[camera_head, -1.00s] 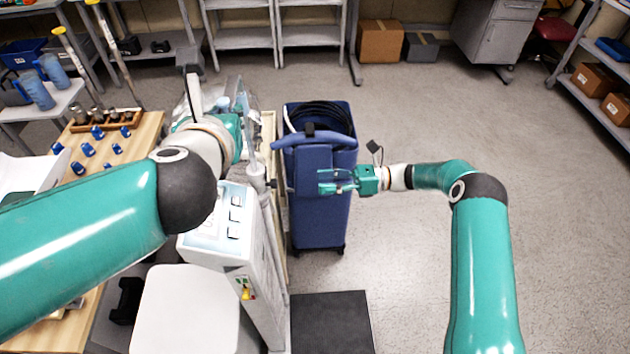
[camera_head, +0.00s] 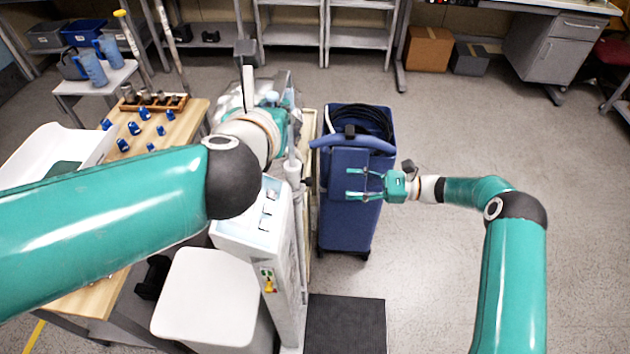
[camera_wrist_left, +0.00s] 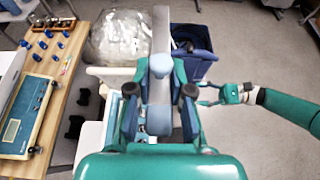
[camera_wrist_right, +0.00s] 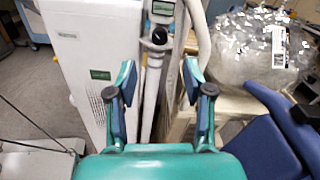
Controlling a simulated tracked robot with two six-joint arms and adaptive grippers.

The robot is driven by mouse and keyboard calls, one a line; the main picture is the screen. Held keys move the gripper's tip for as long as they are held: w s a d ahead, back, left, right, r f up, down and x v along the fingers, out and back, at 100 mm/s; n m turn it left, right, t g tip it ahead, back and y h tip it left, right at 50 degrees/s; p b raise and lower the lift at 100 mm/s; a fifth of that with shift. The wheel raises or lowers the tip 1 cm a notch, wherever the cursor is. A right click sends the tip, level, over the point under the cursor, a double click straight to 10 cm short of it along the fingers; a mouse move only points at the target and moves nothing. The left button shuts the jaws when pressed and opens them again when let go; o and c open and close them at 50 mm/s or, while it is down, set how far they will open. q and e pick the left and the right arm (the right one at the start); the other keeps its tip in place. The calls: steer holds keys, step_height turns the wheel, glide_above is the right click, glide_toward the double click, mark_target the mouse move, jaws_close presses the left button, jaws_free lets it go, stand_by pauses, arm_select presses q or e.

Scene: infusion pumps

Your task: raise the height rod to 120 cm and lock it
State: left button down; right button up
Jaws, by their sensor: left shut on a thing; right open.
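My left gripper (camera_wrist_left: 160,92) is shut on the pale upright height rod (camera_wrist_left: 161,25), which stands between its fingers in the left wrist view. In the head view that grip is hidden behind my left arm. The column (camera_head: 293,170) rises beside the white machine (camera_head: 262,225). My right gripper (camera_head: 350,184) is open and empty in front of the blue bin. In the right wrist view, the column (camera_wrist_right: 152,85) and its black knob (camera_wrist_right: 158,37) show between and beyond the open fingers (camera_wrist_right: 158,90). I cannot read the rod's scale or tell whether it is locked.
The blue bin (camera_head: 345,215) stands right of the column, with dark coiled tubing on top. A clear plastic-wrapped bundle (camera_wrist_right: 255,50) lies close by. The wooden table (camera_head: 185,125) holds small blue items at left. A dark mat (camera_head: 345,325) lies in front. Floor at right is clear.

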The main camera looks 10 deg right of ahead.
mark_target(309, 182)
steer(key=w+a, duration=0.2)
steer(key=a, duration=0.8)
jaws_close()
